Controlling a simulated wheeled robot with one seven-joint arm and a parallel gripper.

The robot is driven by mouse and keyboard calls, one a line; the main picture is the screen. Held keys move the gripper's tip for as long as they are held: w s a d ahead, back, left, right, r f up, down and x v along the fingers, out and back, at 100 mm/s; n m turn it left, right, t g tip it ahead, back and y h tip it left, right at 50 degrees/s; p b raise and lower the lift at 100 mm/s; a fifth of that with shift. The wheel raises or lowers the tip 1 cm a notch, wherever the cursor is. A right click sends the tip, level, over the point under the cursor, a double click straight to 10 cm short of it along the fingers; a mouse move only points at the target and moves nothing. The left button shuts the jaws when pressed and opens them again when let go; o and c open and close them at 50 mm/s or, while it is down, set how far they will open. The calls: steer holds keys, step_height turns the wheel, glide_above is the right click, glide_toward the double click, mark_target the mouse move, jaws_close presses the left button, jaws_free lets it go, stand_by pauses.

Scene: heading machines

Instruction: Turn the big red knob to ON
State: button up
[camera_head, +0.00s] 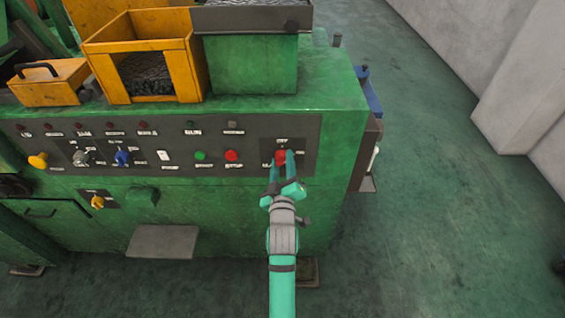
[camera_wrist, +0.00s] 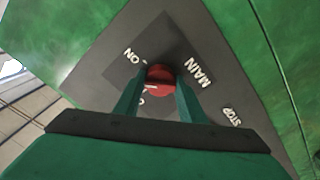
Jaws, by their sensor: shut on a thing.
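The big red knob (camera_head: 280,157) is at the right end of the dark control panel on the green machine. In the wrist view the red knob (camera_wrist: 159,76) sits on a dark plate with ON at its upper left and MAIN at its right. A label below the knob is partly hidden. My gripper (camera_head: 283,160) reaches the panel from the front, and its two fingers (camera_wrist: 158,90) are closed on either side of the knob. A pale mark shows on the knob's lower part, but I cannot tell for certain which way it points.
The control panel (camera_head: 110,155) also holds a red button (camera_head: 232,156), a green button (camera_head: 200,155), a blue knob (camera_head: 122,158) and a yellow knob (camera_head: 38,161). Orange bins (camera_head: 184,70) stand on the machine top. Open floor (camera_head: 430,230) lies to the right.

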steer(key=m, duration=0.4)
steer(key=shift+m, duration=1.9)
steer(key=o, duration=1)
steer(key=shift+o, duration=0.2)
steer(key=s, duration=1.1)
steer(key=shift+w, duration=0.1)
